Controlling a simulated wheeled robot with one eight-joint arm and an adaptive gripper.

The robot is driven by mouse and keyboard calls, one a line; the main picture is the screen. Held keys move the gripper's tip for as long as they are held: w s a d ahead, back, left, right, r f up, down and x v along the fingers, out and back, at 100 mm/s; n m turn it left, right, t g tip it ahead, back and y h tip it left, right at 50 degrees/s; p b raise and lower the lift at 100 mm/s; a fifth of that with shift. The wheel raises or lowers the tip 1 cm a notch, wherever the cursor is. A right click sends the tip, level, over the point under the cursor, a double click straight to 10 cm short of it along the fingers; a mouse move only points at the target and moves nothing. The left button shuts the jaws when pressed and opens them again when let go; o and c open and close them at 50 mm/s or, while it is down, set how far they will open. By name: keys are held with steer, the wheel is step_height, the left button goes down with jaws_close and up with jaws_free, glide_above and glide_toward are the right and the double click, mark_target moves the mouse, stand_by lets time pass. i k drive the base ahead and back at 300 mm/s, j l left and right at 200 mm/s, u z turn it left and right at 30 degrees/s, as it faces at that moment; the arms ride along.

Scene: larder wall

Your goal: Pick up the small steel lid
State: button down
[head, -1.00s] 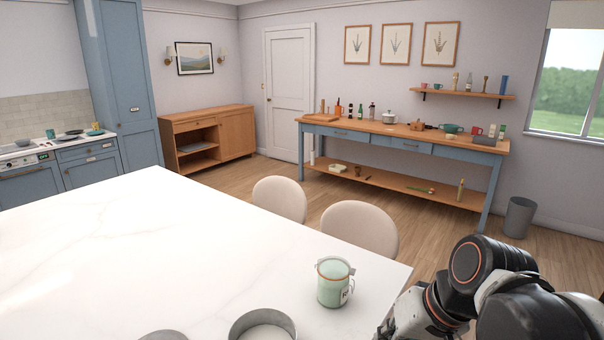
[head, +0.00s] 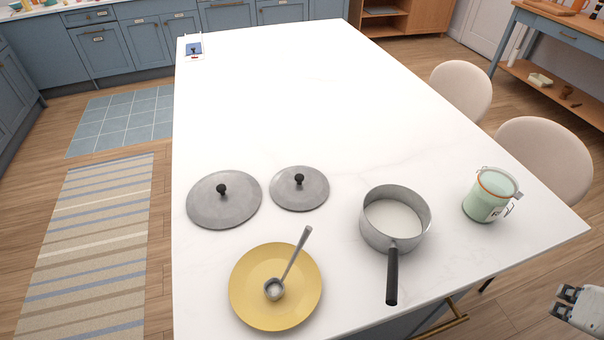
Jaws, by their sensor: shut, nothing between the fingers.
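The small steel lid (head: 309,193) lies flat on the white island top, with a black knob at its centre. A larger steel lid (head: 235,209) of the same look lies just to its left, apart from it. My gripper (head: 562,303) shows at the lower right edge of the head view, partly cut off by the frame. It is shut and empty, beyond the island's right edge and far from the small lid.
A steel saucepan (head: 370,236) with white contents stands right of the small lid. A yellow plate (head: 250,308) with a ladle (head: 293,262) lies in front. A green jar (head: 484,202) stands near the right edge.

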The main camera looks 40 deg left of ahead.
mark_target(294, 187)
steer(key=u, duration=1.65)
steer(key=i+j+z, duration=0.25)
steer(key=j, duration=0.2)
